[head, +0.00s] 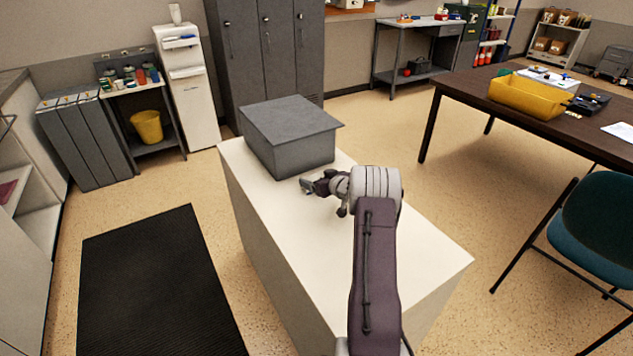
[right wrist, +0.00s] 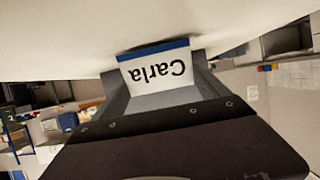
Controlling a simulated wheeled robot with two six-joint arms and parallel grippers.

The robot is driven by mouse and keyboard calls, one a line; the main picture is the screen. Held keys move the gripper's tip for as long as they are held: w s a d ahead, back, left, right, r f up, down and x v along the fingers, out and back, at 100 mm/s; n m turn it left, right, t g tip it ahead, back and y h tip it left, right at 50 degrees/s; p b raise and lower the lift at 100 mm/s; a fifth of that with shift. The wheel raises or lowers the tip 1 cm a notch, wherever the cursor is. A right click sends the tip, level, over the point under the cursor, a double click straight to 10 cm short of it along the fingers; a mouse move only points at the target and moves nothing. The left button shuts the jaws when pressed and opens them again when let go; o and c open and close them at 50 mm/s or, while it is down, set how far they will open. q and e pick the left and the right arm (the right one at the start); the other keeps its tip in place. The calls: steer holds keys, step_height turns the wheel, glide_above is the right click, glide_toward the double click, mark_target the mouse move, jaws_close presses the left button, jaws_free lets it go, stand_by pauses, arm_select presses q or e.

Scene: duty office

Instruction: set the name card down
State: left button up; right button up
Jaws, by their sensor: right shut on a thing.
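The name card (right wrist: 158,72) shows in the right wrist view as a white card with a blue band, reading "Carla" upside down in the picture. My right gripper (head: 308,186) is shut on it, with a finger at each side of the card. The blue edge lies close to the white top of the cabinet (head: 300,236), with a dark shadow beside it; I cannot tell whether it touches. In the head view the card is too small to make out clearly. My left gripper is not in view.
A grey box (head: 290,138) with a flat lid stands on the cabinet just behind the right gripper. The near part of the cabinet top is bare beside my arm. A dark table (head: 462,97) with a yellow bin (head: 528,96) stands to the right.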

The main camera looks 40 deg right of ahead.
step_height(320, 180, up, 9)
steer(key=p, duration=0.3)
steer(key=shift+r, duration=0.2)
step_height(320, 180, up, 11)
steer(key=p, duration=1.1)
steer(key=shift+r, duration=0.1)
